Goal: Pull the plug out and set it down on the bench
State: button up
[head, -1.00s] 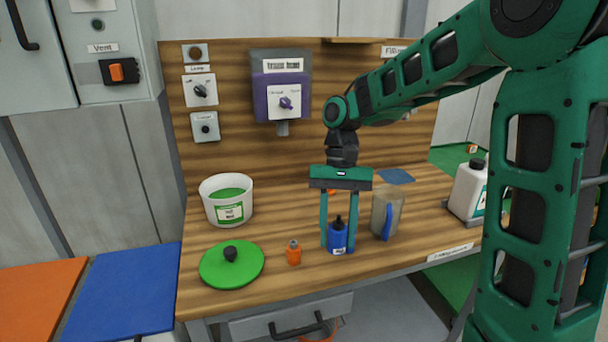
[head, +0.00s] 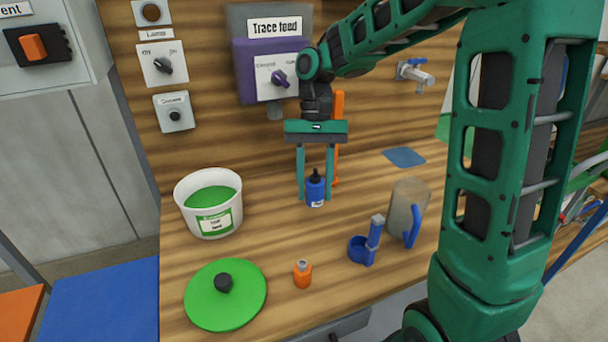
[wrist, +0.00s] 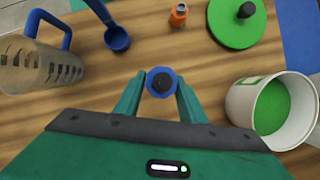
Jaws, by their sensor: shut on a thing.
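My gripper (head: 315,190) is shut on a small blue bottle-like piece (head: 316,196) with a black top and a white label. It is upright between the two green fingers, over the back middle of the wooden bench (head: 260,240). I cannot tell whether its base touches the bench. The wrist view shows the blue piece (wrist: 161,83) from above, a blue ring around a black centre, between the fingertips (wrist: 160,92). No other thing in view is clearly a plug, and I cannot tell whether the held piece is the plug.
A white tub (head: 208,225) stands left, with a green lid (head: 245,305) in front. A small orange bottle (head: 302,275), a blue scoop (head: 360,252) and a clear jug (head: 403,215) stand forward and right. A blue pad (head: 404,157) lies behind. The backboard carries switches and a tap (head: 415,73).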

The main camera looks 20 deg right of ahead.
jog(key=shift+w+d, duration=0.1)
jog(key=shift+w, duration=0.2)
jog(key=shift+f, duration=4.3)
jog(key=o, duration=1.2)
